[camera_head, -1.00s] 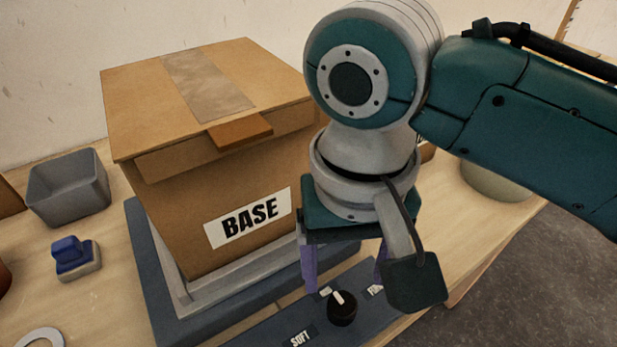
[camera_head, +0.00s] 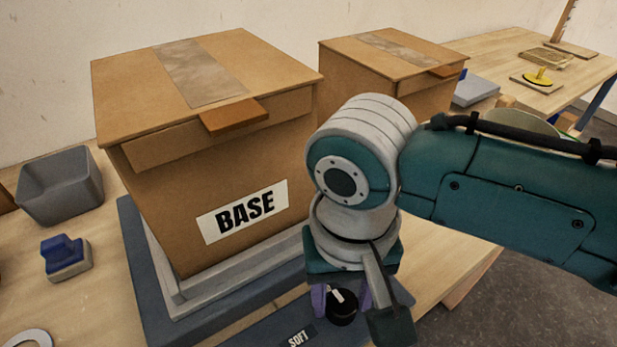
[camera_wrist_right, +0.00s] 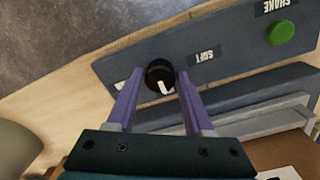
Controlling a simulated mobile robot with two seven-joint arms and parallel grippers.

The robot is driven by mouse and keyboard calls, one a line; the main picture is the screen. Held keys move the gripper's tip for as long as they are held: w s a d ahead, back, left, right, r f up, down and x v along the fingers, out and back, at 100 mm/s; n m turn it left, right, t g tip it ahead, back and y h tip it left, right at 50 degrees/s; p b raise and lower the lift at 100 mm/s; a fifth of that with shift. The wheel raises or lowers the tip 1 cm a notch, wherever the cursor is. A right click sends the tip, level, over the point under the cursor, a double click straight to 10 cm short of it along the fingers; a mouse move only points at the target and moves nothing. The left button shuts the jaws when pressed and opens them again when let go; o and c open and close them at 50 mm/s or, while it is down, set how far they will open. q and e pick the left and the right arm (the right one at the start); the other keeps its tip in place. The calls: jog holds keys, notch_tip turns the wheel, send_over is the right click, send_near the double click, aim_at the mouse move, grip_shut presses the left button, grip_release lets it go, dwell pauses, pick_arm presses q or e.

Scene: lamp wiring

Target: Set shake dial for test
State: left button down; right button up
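The black dial (camera_head: 342,308) with a white pointer mark sits on the dark blue control panel (camera_head: 262,335), right of a SOFT label (camera_head: 299,338). My right gripper (camera_head: 342,300) points down at the dial, its purple fingers on either side of it. The right wrist view shows the dial (camera_wrist_right: 159,74) between the fingertips of the right gripper (camera_wrist_right: 160,77). The fingers stand apart; I cannot tell whether they touch the dial. Its pointer mark faces toward the gripper in that view. A green button (camera_wrist_right: 280,33) lies near the SHAKE label (camera_wrist_right: 276,6). My left gripper is out of view.
A cardboard box labelled BASE (camera_head: 200,190) stands on a grey platform directly behind the panel. A second box (camera_head: 385,75) stands behind my right arm. A grey bin (camera_head: 60,188) and a blue-topped block (camera_head: 66,258) lie at left.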

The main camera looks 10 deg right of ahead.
grip_shut()
dwell(0.3)
jog(key=shift+r+n+p, duration=0.15)
jog(key=shift+n+p, duration=0.75)
jog(key=shift+n, duration=0.2)
jog(key=n+p, duration=0.1)
jog(key=n, duration=0.1)
jog(key=shift+n, duration=0.3)
jog(key=n+p, duration=0.1)
jog(key=n, duration=0.3)
jog(key=shift+p, duration=0.4)
jog(key=shift+n, duration=1.7)
